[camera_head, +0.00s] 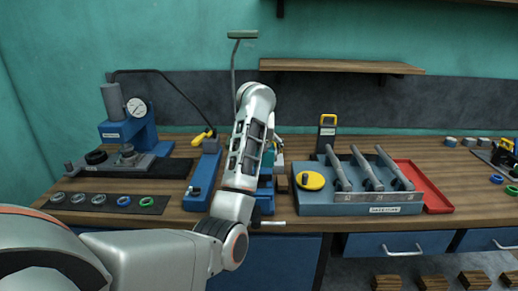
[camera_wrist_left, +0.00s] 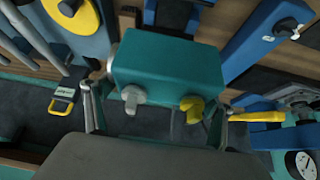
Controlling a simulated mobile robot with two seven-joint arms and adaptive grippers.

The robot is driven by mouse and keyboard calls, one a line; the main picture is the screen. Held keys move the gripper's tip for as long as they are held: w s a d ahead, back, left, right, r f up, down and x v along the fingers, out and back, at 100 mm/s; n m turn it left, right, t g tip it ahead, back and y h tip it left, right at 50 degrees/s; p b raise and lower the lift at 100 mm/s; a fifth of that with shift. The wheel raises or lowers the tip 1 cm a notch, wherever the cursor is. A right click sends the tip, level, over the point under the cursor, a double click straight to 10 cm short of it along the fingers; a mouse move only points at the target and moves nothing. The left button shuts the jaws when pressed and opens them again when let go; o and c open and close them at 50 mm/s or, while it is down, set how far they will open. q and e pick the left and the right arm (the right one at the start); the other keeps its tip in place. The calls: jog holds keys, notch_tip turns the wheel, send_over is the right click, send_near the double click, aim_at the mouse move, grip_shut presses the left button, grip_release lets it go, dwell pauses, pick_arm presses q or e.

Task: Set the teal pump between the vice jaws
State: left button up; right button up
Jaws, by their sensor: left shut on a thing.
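The teal pump (camera_wrist_left: 165,62) is a block with a grey knob and a yellow knob on its near face. My left gripper (camera_wrist_left: 162,96) is shut on it, one finger at each side. In the head view the pump (camera_head: 267,158) is mostly hidden behind my left arm. The blue vice (camera_head: 264,201) stands at the bench's front edge, below the pump, partly covered by the arm; its handle bar sticks out in front. Whether the pump touches the jaws cannot be told. My right gripper is not in view.
A blue-grey tray (camera_head: 310,209) with grey tools and a yellow round part stands right of the vice, beside a red tray (camera_head: 432,190). A blue unit (camera_head: 203,180) with a yellow handle stands left. A gauge press (camera_head: 130,125) is farther left.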

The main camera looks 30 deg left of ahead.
pick_arm(q)
jog(key=shift+f, duration=2.85)
jog(key=shift+f, duration=2.1)
jog(key=o, duration=2)
jog(key=shift+s+f, duration=0.1)
jog(key=shift+f, duration=0.1)
jog(key=shift+r, duration=4.1)
jog(key=shift+f, duration=0.1)
